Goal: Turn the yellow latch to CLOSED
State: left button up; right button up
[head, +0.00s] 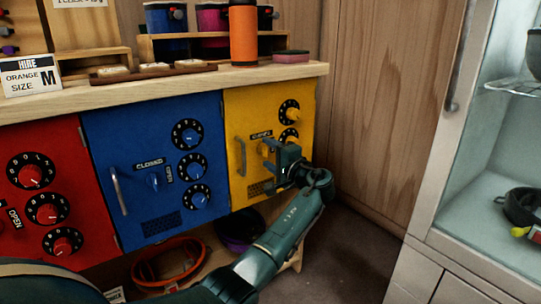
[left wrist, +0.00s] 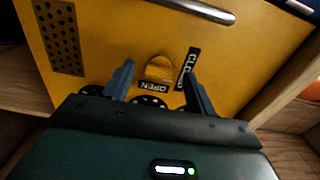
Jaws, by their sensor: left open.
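The yellow latch (head: 264,149) is on the yellow locker door (head: 237,118) at the right of the row. A CLOSED label (head: 261,134) is above it in the head view. In the left wrist view the latch (left wrist: 159,67) shows as a small rounded knob, with the OPEN label (left wrist: 150,86) below it and the CLOSED label (left wrist: 188,66) to its right. I cannot tell which label it points to. My left gripper (head: 273,160) is open in front of the door, its fingers on either side of the latch in the wrist view; contact is unclear. My right gripper is not in view.
Blue (head: 112,140) and red (head: 55,140) doors with knobs are to the left. A metal handle (head: 241,156) is left of the yellow latch. The counter (head: 309,70) above holds an orange bottle (head: 243,36). A glass cabinet (head: 445,160) stands at right; floor between is clear.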

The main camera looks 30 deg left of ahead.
pick_arm(q)
jog(key=shift+s+d, duration=0.1)
jog(key=shift+d, duration=0.25)
jog(key=p+v, duration=0.4)
jog(key=v, duration=0.8)
jog(key=shift+d, duration=0.2)
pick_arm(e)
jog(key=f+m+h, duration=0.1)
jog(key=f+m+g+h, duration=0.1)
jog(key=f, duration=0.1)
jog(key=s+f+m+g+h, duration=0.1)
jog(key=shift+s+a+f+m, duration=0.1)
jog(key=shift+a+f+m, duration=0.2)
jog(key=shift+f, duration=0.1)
pick_arm(q)
jog(key=shift+s, duration=0.15)
